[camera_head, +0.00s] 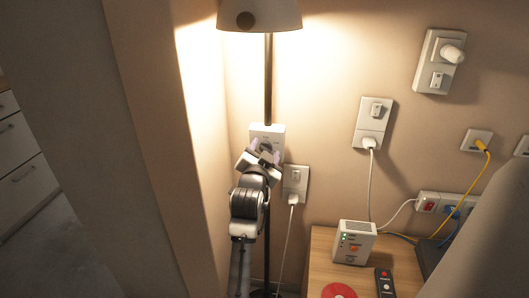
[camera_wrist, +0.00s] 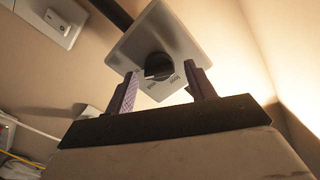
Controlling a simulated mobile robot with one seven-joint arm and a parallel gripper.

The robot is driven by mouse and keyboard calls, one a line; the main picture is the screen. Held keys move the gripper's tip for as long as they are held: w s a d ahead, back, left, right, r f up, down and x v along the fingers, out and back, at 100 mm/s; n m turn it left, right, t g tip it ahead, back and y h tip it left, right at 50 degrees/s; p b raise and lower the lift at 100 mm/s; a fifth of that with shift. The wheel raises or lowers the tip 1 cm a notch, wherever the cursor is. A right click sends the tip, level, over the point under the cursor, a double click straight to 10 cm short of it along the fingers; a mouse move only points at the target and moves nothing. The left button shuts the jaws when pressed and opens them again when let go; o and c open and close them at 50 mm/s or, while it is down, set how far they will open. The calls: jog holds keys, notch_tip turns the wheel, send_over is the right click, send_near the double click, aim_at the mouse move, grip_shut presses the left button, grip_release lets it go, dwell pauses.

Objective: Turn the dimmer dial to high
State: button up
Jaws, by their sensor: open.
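The dimmer is a pale square plate (camera_head: 270,129) on the lamp pole in the head view, partly hidden by my gripper. In the wrist view the plate (camera_wrist: 178,32) looks tilted and carries a round black dial (camera_wrist: 158,65) with small lettering around it, too small to read surely. My gripper (camera_head: 264,148) is in front of the plate's lower part. In the wrist view my gripper (camera_wrist: 162,82) is open, with one purple finger to the left of the dial and one to the right. The dial lies between them, and I cannot tell whether either finger touches it.
The lit lamp shade (camera_head: 262,14) hangs above on the dark pole (camera_head: 268,80). A wall outlet (camera_head: 296,180) with a plugged cord is close at right. A wooden table (camera_head: 318,258) holds a white box (camera_head: 353,243) and a remote (camera_head: 384,283). A wall corner stands at left.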

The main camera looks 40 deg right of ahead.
jog(key=b+v, duration=0.2)
jog(key=v, duration=1.2)
jog(key=shift+b, duration=0.4)
jog(key=shift+d, duration=0.1)
